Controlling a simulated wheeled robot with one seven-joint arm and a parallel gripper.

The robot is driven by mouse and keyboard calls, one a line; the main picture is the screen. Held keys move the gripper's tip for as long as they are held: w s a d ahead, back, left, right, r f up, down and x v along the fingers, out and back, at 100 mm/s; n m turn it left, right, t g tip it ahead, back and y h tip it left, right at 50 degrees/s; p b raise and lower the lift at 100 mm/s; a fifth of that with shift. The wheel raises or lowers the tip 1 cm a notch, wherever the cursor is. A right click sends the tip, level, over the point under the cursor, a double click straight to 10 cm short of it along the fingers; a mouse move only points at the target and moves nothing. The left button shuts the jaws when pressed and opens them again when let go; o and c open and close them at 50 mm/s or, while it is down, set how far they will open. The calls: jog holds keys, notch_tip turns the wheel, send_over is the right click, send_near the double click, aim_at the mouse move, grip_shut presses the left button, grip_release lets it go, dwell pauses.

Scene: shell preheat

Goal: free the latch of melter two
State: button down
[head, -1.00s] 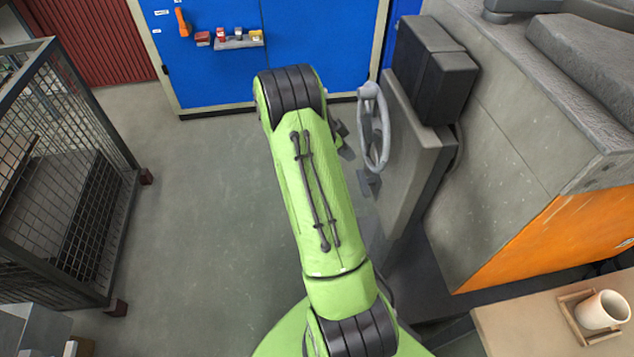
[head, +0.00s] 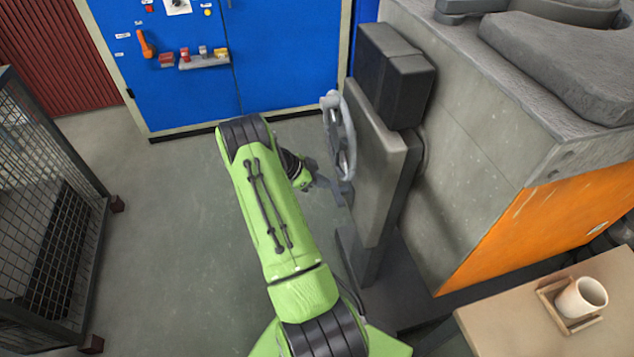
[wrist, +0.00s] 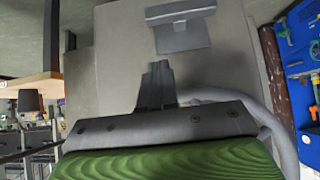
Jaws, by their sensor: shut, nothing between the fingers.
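A grey panel (head: 378,170) with a grey handwheel (head: 340,135) on its left face stands right of my arm in the head view. In the wrist view, a grey bracket-like piece (wrist: 182,30), possibly the latch, sits on the panel's face (wrist: 118,60). My gripper (wrist: 157,68) is shut and empty, pointing at this piece with a gap in the picture between them. The wheel's rim (wrist: 255,108) curves behind my gripper to the right. In the head view my gripper is small beside the wheel's lower part, and contact cannot be told.
A large grey and orange machine (head: 480,140) stands right of the panel. A table (head: 500,325) with a white cup (head: 582,297) is at lower right. A mesh cage (head: 40,210) is at left, a blue cabinet (head: 285,60) behind. The floor between cage and arm is clear.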

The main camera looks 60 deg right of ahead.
send_over(341, 199)
jog(key=w+a, duration=0.2)
notch_tip(341, 199, down, 5)
notch_tip(341, 199, down, 3)
jog(key=shift+r+b, duration=0.1)
jog(key=shift+b, duration=0.65)
